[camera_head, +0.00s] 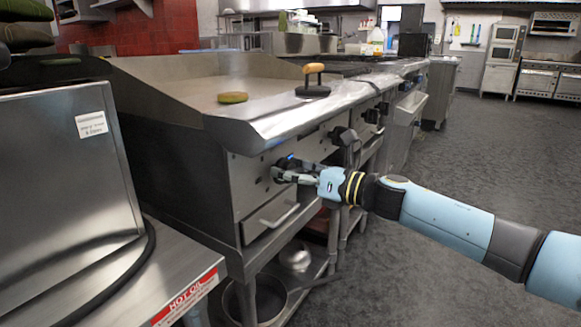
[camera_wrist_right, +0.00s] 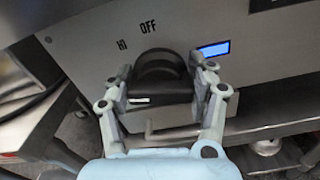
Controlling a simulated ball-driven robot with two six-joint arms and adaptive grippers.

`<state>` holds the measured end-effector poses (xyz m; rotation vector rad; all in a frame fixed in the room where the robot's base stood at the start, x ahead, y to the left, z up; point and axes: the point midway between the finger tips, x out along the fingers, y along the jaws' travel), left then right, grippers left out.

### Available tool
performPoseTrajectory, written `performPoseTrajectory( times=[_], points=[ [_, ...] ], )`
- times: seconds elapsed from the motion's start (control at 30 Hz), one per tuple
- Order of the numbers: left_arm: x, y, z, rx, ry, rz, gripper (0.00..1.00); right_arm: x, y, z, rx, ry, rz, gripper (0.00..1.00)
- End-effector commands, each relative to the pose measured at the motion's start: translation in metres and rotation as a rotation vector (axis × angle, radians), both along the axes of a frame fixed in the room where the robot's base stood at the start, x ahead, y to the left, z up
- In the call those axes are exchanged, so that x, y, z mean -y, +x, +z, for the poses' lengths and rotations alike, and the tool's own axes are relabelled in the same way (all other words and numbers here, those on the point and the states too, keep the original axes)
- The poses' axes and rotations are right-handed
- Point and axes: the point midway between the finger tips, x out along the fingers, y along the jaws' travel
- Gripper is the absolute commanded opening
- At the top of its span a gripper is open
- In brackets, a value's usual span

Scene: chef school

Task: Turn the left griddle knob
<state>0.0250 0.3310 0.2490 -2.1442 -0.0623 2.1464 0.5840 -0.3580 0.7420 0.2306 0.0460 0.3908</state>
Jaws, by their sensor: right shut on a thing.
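The griddle (camera_head: 190,82) stands left of centre in the head view, with its steel front panel (camera_head: 248,178) facing me. My right gripper (camera_head: 279,173) is at the left part of this panel and hides the left knob there. In the right wrist view the black left knob (camera_wrist_right: 160,75) sits on the panel below the printed words HI and OFF. My right gripper (camera_wrist_right: 162,80) has one finger on each side of it and is shut on it. Another black knob (camera_head: 341,136) is further right on the panel. My left gripper is not in view.
A drawer with a bar handle (camera_head: 280,215) is below the panel. A steel fryer (camera_head: 65,170) marked HOT OIL stands at left. The floor at right is clear.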

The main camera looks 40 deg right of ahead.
Motion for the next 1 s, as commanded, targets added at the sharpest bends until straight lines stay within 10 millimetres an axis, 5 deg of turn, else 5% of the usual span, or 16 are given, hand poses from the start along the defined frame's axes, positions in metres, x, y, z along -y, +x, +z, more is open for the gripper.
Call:
performPoseTrajectory(
  times=[1.0],
  points=[
    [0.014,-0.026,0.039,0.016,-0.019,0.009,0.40,0.003,0.002,0.001,-0.366,0.890,-0.001,0.25]
  ],
)
